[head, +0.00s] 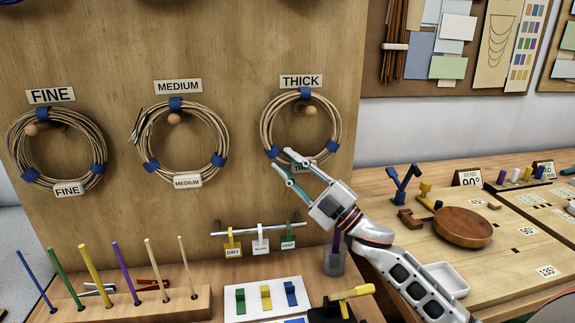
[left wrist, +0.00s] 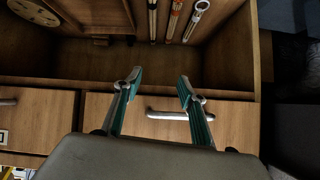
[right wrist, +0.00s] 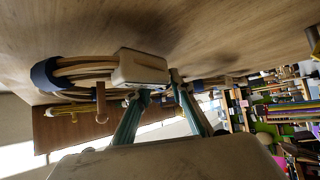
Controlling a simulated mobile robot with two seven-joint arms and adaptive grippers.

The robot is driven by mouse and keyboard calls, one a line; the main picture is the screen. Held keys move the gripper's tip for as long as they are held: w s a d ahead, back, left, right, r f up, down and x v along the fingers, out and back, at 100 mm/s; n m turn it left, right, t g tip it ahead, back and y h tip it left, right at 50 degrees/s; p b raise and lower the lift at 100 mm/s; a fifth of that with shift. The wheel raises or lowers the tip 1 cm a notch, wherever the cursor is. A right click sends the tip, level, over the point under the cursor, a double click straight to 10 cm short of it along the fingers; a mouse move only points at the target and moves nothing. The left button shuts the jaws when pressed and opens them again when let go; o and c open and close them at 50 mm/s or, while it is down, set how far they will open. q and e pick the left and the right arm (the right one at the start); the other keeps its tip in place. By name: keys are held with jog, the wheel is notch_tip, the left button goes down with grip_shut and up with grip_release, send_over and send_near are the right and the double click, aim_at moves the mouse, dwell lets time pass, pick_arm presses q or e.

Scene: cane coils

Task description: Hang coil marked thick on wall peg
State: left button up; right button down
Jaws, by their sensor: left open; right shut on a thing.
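The cane coil tagged THICK (head: 337,138) is upright against the wooden board under the THICK sign (head: 301,81). The wooden wall peg (head: 310,110) shows inside its ring, just below the top blue band; I cannot tell whether the coil rests on it. My right gripper (head: 283,161) is shut on the coil's lower part beside its tag, which the fingers partly hide. The right wrist view shows the tag (right wrist: 140,68) at the fingertips and a blue band (right wrist: 45,72) to the left. My left gripper (left wrist: 160,82) is open and empty before a wooden cabinet.
The FINE coil (head: 106,140) and MEDIUM coil (head: 222,130) hang to the left. Below are a rack of coloured rods (head: 170,305) and a rail with small tags (head: 260,231).

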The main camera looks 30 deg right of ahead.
dwell(0.4)
jog(key=c, duration=1.7)
grip_release()
jog(key=shift+d+f, duration=0.1)
jog(key=shift+s+d+f, duration=0.15)
jog(key=shift+s+f, duration=0.1)
jog(key=shift+s, duration=0.05)
jog(key=v, duration=0.6)
jog(key=shift+s, duration=0.25)
jog(key=shift+s+d, duration=0.1)
